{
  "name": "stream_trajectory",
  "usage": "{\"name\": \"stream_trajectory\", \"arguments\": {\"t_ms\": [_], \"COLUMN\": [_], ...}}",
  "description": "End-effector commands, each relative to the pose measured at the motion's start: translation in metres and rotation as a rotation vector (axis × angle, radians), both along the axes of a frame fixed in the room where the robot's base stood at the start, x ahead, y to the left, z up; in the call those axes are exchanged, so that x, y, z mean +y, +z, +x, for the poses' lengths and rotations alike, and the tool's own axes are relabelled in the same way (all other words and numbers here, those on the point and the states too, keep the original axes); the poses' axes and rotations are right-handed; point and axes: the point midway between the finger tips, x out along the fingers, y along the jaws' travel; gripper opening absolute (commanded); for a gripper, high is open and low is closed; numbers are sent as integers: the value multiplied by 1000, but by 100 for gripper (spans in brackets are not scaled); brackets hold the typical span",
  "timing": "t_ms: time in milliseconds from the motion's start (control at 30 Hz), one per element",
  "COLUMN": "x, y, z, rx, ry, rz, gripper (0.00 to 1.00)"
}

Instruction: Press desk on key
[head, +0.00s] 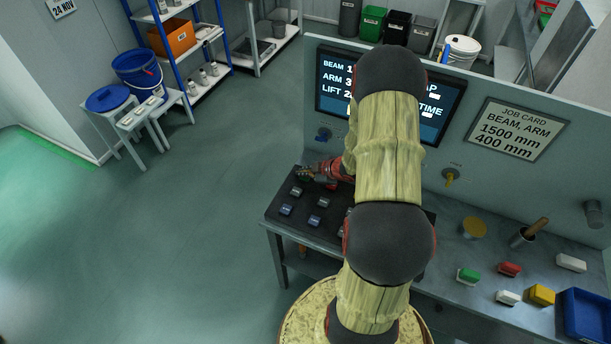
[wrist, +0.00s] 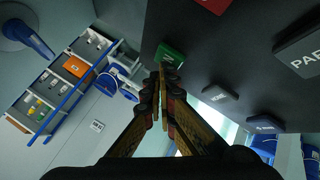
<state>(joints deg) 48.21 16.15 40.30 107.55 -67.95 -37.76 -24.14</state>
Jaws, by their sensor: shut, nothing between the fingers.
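In the head view my gripper (head: 304,174) is at the desk's far left corner and covers most of the key there.
A red key (wrist: 213,4) and a dark key lettered "PAR" (wrist: 299,50) are near the green one. Other dark keys (head: 286,209) lie nearer on the desk. A screen (head: 335,80) stands behind, partly hidden by my arm.

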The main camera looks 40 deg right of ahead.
Motion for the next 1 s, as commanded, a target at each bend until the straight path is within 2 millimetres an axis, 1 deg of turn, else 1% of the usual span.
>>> {"name": "stream_trajectory", "arguments": {"t_ms": [367,700,1000], "x": [0,0,0], "y": [0,16,16], "z": [0,0,0], "rx": [1,1,1], "ry": [0,1,1], "rz": [0,0,0], "gripper": [0,0,0]}}
